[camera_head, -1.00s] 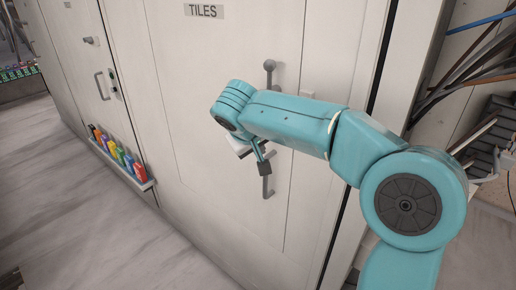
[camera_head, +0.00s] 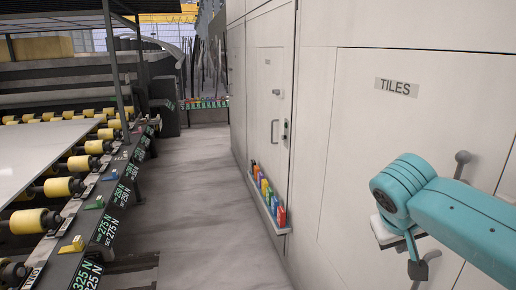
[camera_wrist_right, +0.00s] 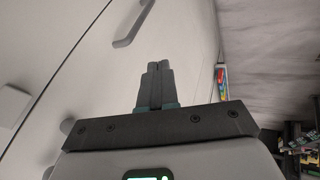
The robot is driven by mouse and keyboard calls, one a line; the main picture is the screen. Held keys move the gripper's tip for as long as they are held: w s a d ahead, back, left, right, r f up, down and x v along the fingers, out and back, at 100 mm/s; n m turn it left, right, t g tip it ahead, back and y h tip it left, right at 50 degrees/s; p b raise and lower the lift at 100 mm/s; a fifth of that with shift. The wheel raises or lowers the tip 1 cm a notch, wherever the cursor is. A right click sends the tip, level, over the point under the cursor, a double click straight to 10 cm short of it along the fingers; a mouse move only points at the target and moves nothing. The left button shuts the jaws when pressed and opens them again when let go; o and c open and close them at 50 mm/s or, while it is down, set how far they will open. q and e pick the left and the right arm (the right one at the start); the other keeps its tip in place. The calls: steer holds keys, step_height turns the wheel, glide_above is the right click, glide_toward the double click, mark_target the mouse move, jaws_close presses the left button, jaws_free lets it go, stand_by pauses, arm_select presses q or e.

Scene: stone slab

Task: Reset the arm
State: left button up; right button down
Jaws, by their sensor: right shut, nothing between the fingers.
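My right arm, teal, comes in from the right edge of the head view. Its gripper (camera_head: 417,268) hangs below the wrist, in front of the white cabinet door labelled TILES (camera_head: 397,87). In the right wrist view the gripper's two dark fingers (camera_wrist_right: 157,84) lie together with nothing between them. The door's curved handle (camera_head: 461,163) shows just above my arm in the head view, and a handle also shows ahead of the fingers in the wrist view (camera_wrist_right: 133,25). The fingers appear apart from it. My left gripper is in neither view.
A small shelf of coloured bottles (camera_head: 264,197) is fixed low on the cabinet wall. A roller conveyor (camera_head: 62,187) with yellow rollers carries a pale slab (camera_head: 35,150) on the left. The grey floor (camera_head: 195,200) between them is clear.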

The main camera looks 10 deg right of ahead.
steer(key=a+f+n+g+y, duration=0.1)
steer(key=a+f+y, duration=0.1)
steer(key=a+f, duration=0.65)
steer(key=a+f+n+y, duration=0.1)
steer(key=a+f+y, duration=0.2)
steer(key=f, duration=1)
steer(key=a+f+n+g+y, duration=0.15)
steer(key=a+f, duration=0.35)
steer(key=f, duration=0.5)
steer(key=s+a+f+m+y, duration=0.1)
steer(key=s+a+f+m, duration=0.1)
steer(key=s+f, duration=0.6)
steer(key=s+a+f+m+y, duration=0.1)
steer(key=s+a+f, duration=0.3)
steer(key=s+f, duration=0.4)
steer(key=shift+s+a+m+g+y, duration=0.35)
steer(key=shift+s+a+y, duration=0.1)
steer(key=shift+s, duration=0.15)
steer(key=shift+s, duration=0.1)
